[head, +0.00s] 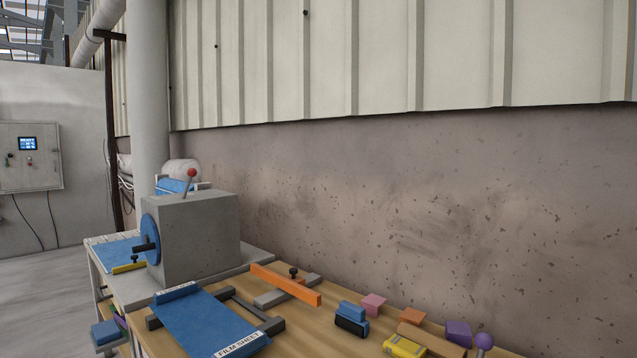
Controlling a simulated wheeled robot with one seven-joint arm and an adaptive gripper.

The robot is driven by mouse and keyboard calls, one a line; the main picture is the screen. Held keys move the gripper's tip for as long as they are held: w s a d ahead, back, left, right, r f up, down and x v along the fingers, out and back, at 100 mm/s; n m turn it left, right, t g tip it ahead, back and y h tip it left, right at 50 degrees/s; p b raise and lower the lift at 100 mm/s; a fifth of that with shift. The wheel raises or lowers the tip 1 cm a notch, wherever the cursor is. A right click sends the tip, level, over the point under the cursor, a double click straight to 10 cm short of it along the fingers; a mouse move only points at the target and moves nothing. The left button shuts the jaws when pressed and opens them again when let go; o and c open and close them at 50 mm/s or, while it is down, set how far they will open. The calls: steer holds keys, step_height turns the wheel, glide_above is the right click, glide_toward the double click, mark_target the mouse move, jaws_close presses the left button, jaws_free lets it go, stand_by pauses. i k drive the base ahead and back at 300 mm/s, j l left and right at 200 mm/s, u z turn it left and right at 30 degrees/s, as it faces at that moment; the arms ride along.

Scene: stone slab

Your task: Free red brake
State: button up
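A lever with a red ball knob (191,173) stands up from the top of a grey box-shaped machine (205,240) at the left of the bench. It leans slightly to the right at the top. It is the only red-topped lever I see, and I cannot tell whether it is the brake or whether it is engaged. A blue wheel with a dark handle (150,240) is on the machine's left face. My gripper is not in view.
A blue film sheet (210,318) lies on a dark frame in front of the machine. An orange bar (286,284) with a black knob lies to its right. A wall (420,210) stands behind.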

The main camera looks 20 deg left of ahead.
mark_target(192, 173)
steer(key=u, duration=0.45)
steer(key=l+u, duration=0.1)
steer(key=u, duration=0.35)
steer(key=l+u, duration=0.1)
steer(key=u, duration=0.35)
steer(key=i+l+u, duration=0.1)
steer(key=u, duration=0.3)
steer(key=l+u, duration=0.1)
steer(key=u, duration=0.35)
steer(key=i, duration=2.7)
steer(key=i+z, duration=0.1)
steer(key=z, duration=0.15)
